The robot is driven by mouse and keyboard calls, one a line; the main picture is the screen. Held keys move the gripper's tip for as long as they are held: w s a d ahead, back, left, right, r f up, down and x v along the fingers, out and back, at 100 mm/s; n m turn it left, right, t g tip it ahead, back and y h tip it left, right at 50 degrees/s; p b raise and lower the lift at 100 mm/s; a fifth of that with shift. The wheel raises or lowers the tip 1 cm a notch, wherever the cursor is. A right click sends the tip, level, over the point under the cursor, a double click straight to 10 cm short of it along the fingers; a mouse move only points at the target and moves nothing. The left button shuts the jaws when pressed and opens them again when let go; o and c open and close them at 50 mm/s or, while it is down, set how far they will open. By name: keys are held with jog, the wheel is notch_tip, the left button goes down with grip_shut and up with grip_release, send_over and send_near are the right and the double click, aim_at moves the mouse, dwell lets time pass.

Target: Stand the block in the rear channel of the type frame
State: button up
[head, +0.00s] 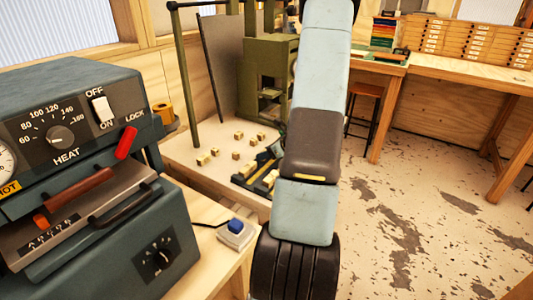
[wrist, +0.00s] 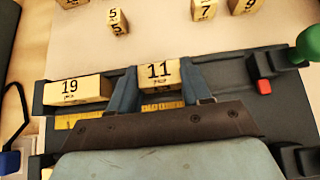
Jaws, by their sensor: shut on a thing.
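My gripper (wrist: 160,88) is shut on a wooden block marked 11 (wrist: 158,72), with one blue finger on each side of it. The block is upright to the view, over or in the far channel of the dark type frame (wrist: 232,68); I cannot tell whether it touches the channel floor. A block marked 19 (wrist: 72,90) sits at the left end of that same channel, apart from the 11 block. A yellow scale strip (wrist: 165,105) runs nearer to me. In the head view the type frame (head: 243,180) is partly hidden by my arm, and my gripper is hidden.
Loose blocks lie beyond the frame, among them a 5 (wrist: 117,21) and a 7 (wrist: 204,10). The frame's right end has a green knob (wrist: 309,43) and a red piece (wrist: 263,86). In the head view, a heat press (head: 90,150) stands left and a green press (head: 265,75) behind.

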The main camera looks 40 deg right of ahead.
jog(key=o, duration=1.1)
